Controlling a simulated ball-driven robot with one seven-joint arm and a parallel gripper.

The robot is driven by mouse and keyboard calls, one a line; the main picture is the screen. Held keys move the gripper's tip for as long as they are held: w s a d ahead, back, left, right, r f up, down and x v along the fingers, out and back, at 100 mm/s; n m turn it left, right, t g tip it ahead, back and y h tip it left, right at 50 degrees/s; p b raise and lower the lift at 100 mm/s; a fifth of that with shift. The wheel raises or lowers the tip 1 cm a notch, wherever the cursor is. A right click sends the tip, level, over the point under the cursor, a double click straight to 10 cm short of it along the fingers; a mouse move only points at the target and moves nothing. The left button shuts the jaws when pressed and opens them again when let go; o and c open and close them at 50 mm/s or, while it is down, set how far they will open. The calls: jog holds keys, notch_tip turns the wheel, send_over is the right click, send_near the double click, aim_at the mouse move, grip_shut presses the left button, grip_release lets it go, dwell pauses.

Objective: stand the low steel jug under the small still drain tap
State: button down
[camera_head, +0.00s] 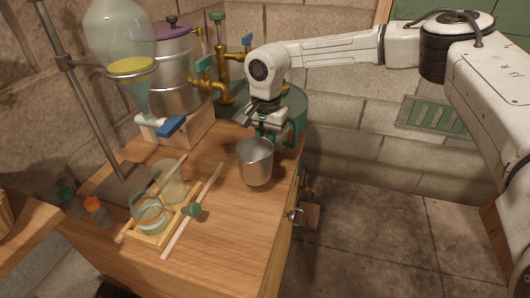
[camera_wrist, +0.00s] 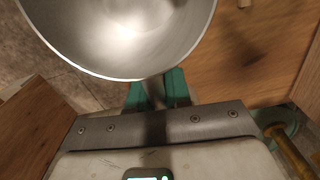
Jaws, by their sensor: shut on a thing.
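The low steel jug (camera_head: 256,162) is upright, or nearly so, at the right side of the wooden bench, near its edge. My gripper (camera_head: 268,132) is shut on the jug's far side. In the wrist view, the teal fingers (camera_wrist: 159,92) meet the jug's rim and the empty-looking inside of the jug (camera_wrist: 125,35) fills the top. I cannot tell whether the jug's base touches the bench. A steel still (camera_head: 175,65) with a purple lid stands at the back left. A brass tap (camera_head: 207,82) with a teal handle is beside it; I cannot tell whether this is the drain tap.
A glass separating funnel (camera_head: 130,65) with a blue tap hangs on a stand. A wooden rack (camera_head: 163,228) with glass beakers and a pale stick (camera_head: 192,215) lie left of the jug. A green drum (camera_head: 290,103) stands behind. Floor (camera_head: 370,240) is clear at right.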

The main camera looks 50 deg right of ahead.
jog(key=shift+w+d+f, duration=0.1)
jog(key=shift+w+f, duration=0.05)
jog(key=shift+f, duration=0.8)
jog(key=shift+w+f, duration=0.1)
jog(key=shift+f, duration=0.85)
jog(key=c, duration=1.1)
grip_release()
jog(key=shift+f, duration=0.15)
jog(key=shift+o, duration=0.2)
